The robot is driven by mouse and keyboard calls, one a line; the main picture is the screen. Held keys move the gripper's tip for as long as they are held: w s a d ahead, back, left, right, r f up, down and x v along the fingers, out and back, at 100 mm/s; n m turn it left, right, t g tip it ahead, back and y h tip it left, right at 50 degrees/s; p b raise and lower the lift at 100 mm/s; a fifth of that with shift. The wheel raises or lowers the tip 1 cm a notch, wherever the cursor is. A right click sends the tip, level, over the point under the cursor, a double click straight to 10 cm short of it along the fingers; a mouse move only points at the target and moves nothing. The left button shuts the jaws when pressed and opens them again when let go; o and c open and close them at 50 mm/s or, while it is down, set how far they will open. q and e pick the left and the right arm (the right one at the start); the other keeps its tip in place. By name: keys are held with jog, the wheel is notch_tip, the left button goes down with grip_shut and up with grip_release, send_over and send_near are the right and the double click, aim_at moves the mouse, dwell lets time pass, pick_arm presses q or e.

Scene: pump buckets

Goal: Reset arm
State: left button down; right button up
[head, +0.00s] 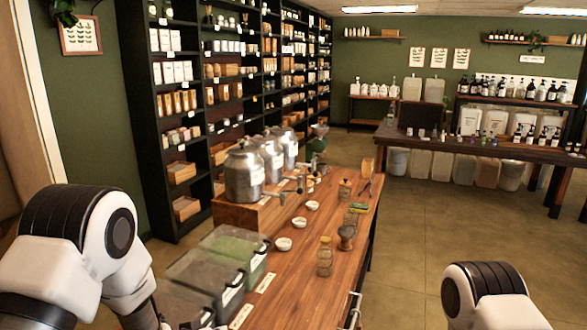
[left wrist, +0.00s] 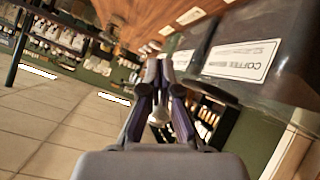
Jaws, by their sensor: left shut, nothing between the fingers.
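My left gripper (left wrist: 158,62) shows in the left wrist view, where its dark fingertips are together and hold nothing. It is beside a dark bin with a white label reading COFFEE (left wrist: 240,62), which fills the right of that view. I cannot tell whether they touch. In the head view my left arm comes in at the lower left, and its gripper is out of the frame. My right arm shows only as a white and black joint at the lower right, and its gripper is out of view.
A wooden counter (head: 310,245) carries lidded bins (head: 236,250), metal canisters (head: 243,172), small white bowls (head: 284,244) and a glass jar (head: 325,257). Tall dark shelves (head: 192,100) stand behind it. A back table (head: 480,145) holds bottles. The floor right of the counter is clear.

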pick_arm(q)
jog(key=s+a+f+g+y+b, duration=0.1)
jog(key=s+a+f+g+b, duration=0.1)
jog(key=s+f, duration=0.65)
jog(key=s+a+f+g+y+b, duration=0.1)
jog(key=s+a+f+g, duration=0.15)
jog(key=s+f, duration=0.55)
jog(key=s+a+f+g+y+b, duration=0.1)
jog(key=s+f+g, duration=0.2)
jog(key=s, duration=0.6)
jog(key=s+a+f+g+b, duration=0.2)
jog(key=s+f, duration=0.3)
jog(key=s, duration=0.5)
jog(key=shift+s+a+f+m+g+y, duration=0.2)
jog(key=shift+m+g+y, duration=0.2)
jog(key=shift+g, duration=0.05)
